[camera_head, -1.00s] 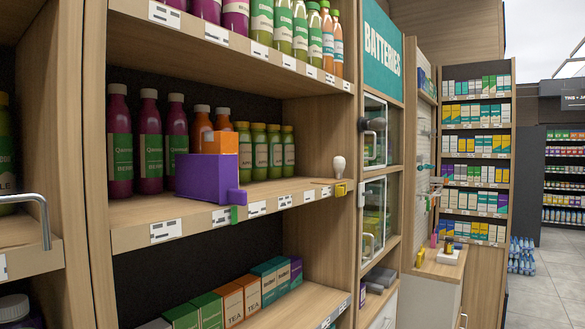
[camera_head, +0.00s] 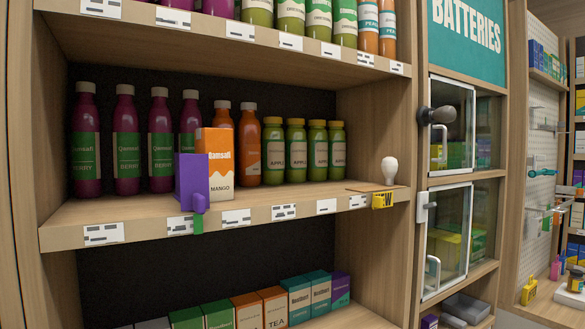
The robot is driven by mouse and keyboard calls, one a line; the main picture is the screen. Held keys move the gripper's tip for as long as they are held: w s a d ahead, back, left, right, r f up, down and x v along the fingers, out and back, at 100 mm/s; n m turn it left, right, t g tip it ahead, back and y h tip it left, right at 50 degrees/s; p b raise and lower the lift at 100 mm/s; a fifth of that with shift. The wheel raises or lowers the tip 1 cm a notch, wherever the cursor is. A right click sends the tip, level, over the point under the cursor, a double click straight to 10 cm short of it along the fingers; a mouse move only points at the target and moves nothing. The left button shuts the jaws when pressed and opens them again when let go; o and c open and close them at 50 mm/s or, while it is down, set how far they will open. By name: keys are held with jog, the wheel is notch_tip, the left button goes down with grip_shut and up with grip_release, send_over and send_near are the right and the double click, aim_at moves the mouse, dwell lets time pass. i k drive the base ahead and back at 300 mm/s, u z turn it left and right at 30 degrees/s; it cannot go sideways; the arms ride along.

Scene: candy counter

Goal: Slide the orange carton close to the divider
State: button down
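The orange carton (camera_head: 217,165), with a white lower front reading MANGO, stands upright on the middle shelf (camera_head: 130,222). The purple divider (camera_head: 190,178) stands directly to its left at the shelf's front, its foot at the shelf edge. The divider covers the carton's lower left side. The two look very near each other, but I cannot tell whether they touch. My gripper is not in view.
Purple bottles (camera_head: 125,140) stand behind and left of the divider. A white bulb (camera_head: 389,169) stands at the shelf's right end. The shelf front right of the carton is clear.

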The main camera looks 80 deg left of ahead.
aim_at(218, 143)
jog(key=i, duration=1.2)
jog(key=u, duration=3.65)
